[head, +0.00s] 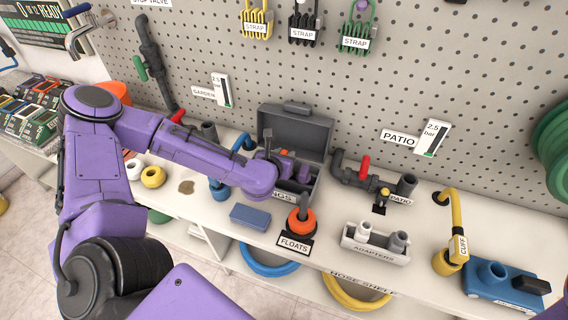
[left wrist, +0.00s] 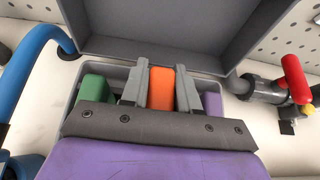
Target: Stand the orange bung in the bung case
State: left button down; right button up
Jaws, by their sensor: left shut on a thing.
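The bung case (head: 318,190) is a grey box on the shelf with its lid (head: 296,128) open against the pegboard. Its label is partly covered by my arm. My left gripper (left wrist: 160,84) is over the case, with its fingers on both sides of the orange bung (left wrist: 161,92), shut on it. The bung is between a green block-like bung (left wrist: 96,88) on the left and a purple one (left wrist: 212,104) on the right. The lower end of the orange bung is hidden, so I cannot tell whether it touches the case floor. My right gripper is out of view.
A blue block (head: 250,217) lies in front of the case. An orange ring float (head: 301,221) stands close at the case's front right. A grey pipe with a red valve handle (head: 364,167) is to the right, and a white adapters tray (head: 376,243) is nearer the front.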

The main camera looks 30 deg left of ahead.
pick_arm(q)
jog(key=f, duration=0.3)
jog(key=shift+s+a, duration=0.1)
jog(key=shift+s, duration=0.1)
jog(key=shift+w+f, duration=0.1)
jog(key=shift+f, duration=0.05)
jog(key=c, duration=0.8)
grip_release()
jog(key=shift+c, duration=0.2)
jog(key=p+v, duration=0.5)
jog(key=v, duration=0.7)
